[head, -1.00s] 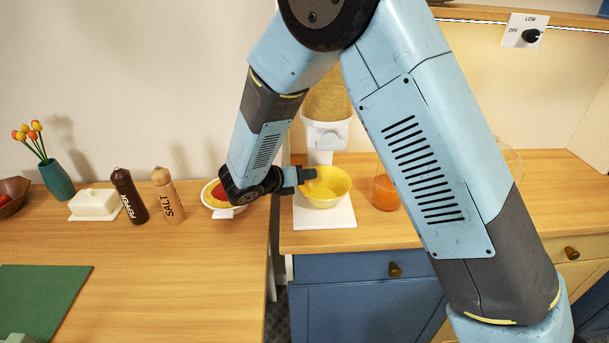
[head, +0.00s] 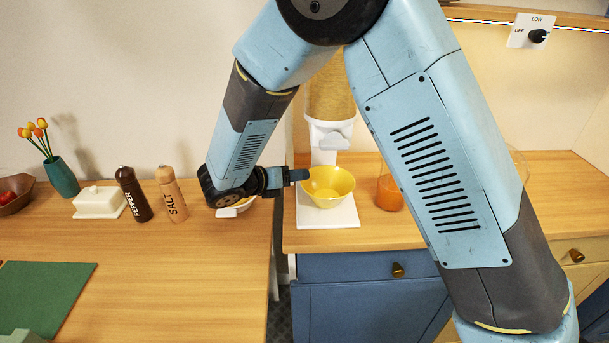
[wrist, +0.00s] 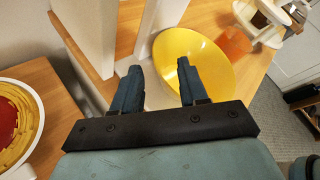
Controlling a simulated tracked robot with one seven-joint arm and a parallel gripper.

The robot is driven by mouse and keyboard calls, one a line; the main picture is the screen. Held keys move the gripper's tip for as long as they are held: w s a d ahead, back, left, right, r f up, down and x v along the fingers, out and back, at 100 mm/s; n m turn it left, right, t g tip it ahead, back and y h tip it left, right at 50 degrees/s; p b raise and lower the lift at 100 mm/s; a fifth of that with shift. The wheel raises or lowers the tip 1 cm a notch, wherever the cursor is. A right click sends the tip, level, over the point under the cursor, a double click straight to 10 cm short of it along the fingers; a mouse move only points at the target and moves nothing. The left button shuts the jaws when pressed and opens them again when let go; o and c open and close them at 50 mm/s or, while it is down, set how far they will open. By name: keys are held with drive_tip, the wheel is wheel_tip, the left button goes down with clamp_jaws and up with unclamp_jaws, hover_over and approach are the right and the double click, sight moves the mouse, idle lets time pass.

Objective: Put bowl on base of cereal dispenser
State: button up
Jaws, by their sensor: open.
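The yellow bowl (head: 328,188) sits upright on the white base (head: 326,222) of the cereal dispenser (head: 331,133), below its spout. The dispenser's cereal-filled container is partly hidden by my arm. My gripper (head: 303,175) is open and empty at the left rim of the bowl. In the wrist view, the bowl (wrist: 210,65) lies ahead and to the right, and my gripper (wrist: 160,69) has its right finger overlapping the bowl's rim in the picture. I cannot tell whether that finger touches the bowl.
An orange glass (head: 389,193) stands right of the base. Left are a partly hidden white dish (head: 236,211), salt mill (head: 172,195), pepper mill (head: 133,195), butter dish (head: 100,201), vase (head: 61,177) and green mat (head: 45,297). A gap separates the two counters.

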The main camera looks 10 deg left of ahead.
drive_tip(key=v, duration=0.6)
